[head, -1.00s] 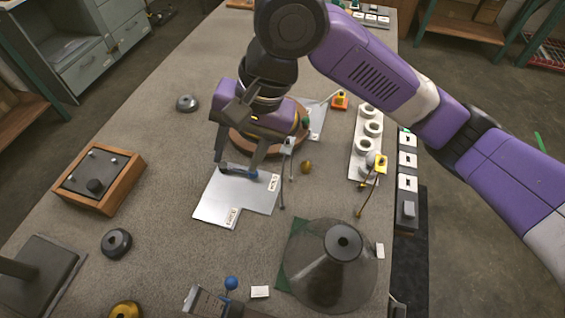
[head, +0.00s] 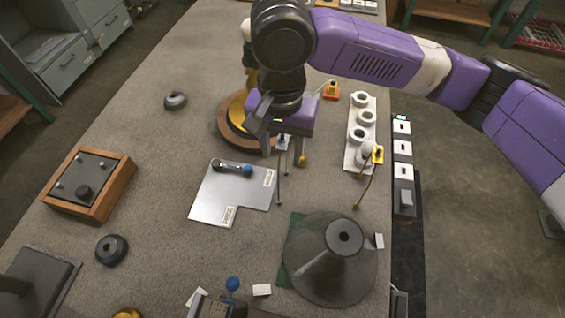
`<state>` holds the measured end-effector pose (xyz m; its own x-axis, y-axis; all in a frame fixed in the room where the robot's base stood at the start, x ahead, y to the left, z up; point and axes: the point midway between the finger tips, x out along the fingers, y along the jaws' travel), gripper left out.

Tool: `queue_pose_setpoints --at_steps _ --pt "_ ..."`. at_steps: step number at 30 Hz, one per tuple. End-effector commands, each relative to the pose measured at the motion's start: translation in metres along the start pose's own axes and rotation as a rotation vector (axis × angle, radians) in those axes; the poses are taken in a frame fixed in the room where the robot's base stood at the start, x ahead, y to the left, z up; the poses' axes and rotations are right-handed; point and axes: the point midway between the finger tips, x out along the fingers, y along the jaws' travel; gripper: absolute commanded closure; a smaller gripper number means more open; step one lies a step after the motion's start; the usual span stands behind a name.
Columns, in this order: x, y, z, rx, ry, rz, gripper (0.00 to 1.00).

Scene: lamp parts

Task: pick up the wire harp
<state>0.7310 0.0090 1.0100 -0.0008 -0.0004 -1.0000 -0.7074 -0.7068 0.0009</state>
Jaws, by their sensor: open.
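A thin grey two-legged wire piece (head: 279,186), which looks like the wire harp, is on the table right of the metal plate, with a small pale tag at its upper end. Its upper part is partly hidden under my gripper. My gripper (head: 283,150) is open and points down over that upper end; I cannot tell whether its fingers touch the wire. A small brass ball (head: 302,160) is close beside the right finger. Another thin wire (head: 366,185) with a yellow tag stands farther right, by the white holder.
A grey metal plate (head: 215,201) bears a dark rod with a blue ball end (head: 232,167). A round wooden base (head: 229,130) is behind the gripper. A grey cone shade (head: 322,262) stands in front. A white holder with rings (head: 353,155) is right.

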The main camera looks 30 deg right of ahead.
Motion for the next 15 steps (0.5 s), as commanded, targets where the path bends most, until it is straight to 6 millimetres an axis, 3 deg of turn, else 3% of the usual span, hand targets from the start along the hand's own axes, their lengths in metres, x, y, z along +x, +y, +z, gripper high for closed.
queue_pose_setpoints --at_steps 3,11,15 --pt "0.0096 0.0002 0.0 0.0 0.0 0.001 0.55" --pt "0.0114 -0.0003 0.0002 0.0 0.0 -0.001 0.56" --pt "0.0113 -0.0003 0.0002 0.0 0.0 -0.001 0.84"
